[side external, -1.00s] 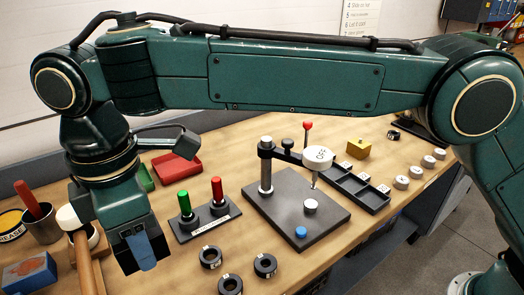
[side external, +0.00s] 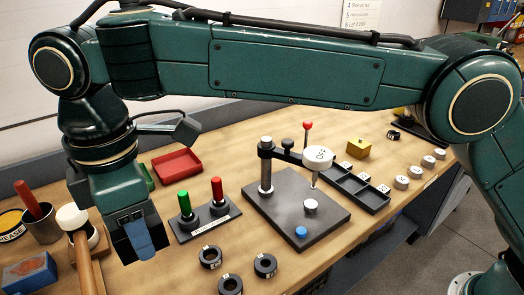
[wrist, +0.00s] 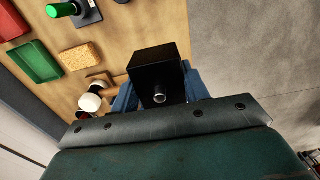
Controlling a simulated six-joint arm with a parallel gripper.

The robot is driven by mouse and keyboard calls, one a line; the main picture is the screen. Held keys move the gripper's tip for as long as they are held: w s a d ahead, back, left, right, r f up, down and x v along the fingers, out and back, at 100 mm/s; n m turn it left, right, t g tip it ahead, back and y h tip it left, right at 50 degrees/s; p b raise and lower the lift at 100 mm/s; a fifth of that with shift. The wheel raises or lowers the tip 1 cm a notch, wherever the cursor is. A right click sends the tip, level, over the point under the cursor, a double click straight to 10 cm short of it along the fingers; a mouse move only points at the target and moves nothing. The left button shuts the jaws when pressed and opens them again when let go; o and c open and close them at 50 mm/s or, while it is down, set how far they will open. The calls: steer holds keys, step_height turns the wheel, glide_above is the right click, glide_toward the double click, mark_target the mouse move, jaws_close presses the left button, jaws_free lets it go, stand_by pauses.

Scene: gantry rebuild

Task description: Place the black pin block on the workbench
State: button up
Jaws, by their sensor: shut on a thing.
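My gripper (side external: 140,240) hangs over the front left part of the wooden workbench (side external: 175,277). In the wrist view its blue fingers (wrist: 158,92) are shut on the black pin block (wrist: 153,68), one finger on each side. The block is a dark box with a small silver pin end showing on its near face.
A wooden-handled mallet (side external: 84,262) and a blue box (side external: 29,271) lie left of my gripper. Several black rings (side external: 210,257) lie to its right. A plate with green and red handles (side external: 205,223) stands behind them. A press (side external: 290,208) stands further right.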

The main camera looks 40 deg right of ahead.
steer(key=w+d+m, duration=0.5)
steer(key=w+d, duration=0.9)
steer(key=d, duration=0.4)
steer(key=w+d+m, duration=0.2)
steer(key=w+d, duration=0.1)
steer(key=d, duration=0.7)
steer(key=w+d+m, duration=0.2)
steer(key=d, duration=0.8)
steer(key=m, duration=0.9)
glide_above(399, 153)
step_height(399, 153, down, 15)
steer(key=shift+a+f, duration=0.1)
steer(key=shift+f, duration=0.1)
steer(key=shift+f, duration=2.1)
steer(key=shift+f, duration=0.15)
